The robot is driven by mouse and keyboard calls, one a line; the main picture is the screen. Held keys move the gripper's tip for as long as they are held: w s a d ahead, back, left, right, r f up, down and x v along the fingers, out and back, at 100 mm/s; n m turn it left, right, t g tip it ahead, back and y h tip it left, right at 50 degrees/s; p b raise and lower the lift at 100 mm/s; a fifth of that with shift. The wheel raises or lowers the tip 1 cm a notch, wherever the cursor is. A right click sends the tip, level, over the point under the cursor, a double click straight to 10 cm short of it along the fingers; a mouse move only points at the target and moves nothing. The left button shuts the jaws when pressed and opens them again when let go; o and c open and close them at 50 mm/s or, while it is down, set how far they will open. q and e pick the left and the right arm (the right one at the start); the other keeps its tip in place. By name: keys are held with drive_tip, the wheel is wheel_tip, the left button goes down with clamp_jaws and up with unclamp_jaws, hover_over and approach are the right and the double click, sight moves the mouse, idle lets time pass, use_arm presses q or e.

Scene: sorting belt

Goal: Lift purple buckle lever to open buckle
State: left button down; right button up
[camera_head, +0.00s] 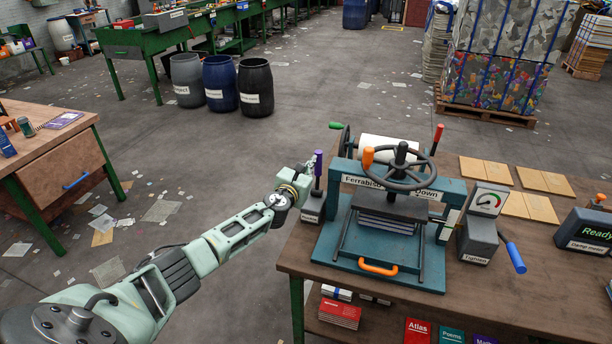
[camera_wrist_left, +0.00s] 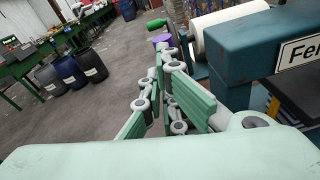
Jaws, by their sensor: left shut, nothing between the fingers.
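The purple-gripped buckle lever (camera_head: 318,160) stands upright at the left side of the teal press, on the wooden bench. Its dark base (camera_head: 313,205) carries a small white label that I cannot read. My left gripper (camera_head: 308,168) is beside the lever, on its left, with its fingertips close to the purple grip. It is shut with nothing between its fingers. In the left wrist view a bit of the purple grip (camera_wrist_left: 160,38) shows just beyond the fingertips (camera_wrist_left: 164,55); the rest of the lever is hidden. Whether they touch is unclear. My right gripper is not in view.
The teal press (camera_head: 340,235) has a handwheel (camera_head: 400,168) and an orange front handle (camera_head: 378,266). A green-handled crank (camera_head: 337,126) sticks out behind the lever. A gauge box with a blue handle (camera_head: 514,256) stands right. Open floor lies left of the bench.

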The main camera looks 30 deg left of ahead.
use_arm(q)
drive_tip(key=shift+w, duration=0.4)
drive_tip(key=shift+r, duration=0.1)
drive_tip(key=shift+a+r, duration=0.1)
drive_tip(key=shift+r, duration=0.05)
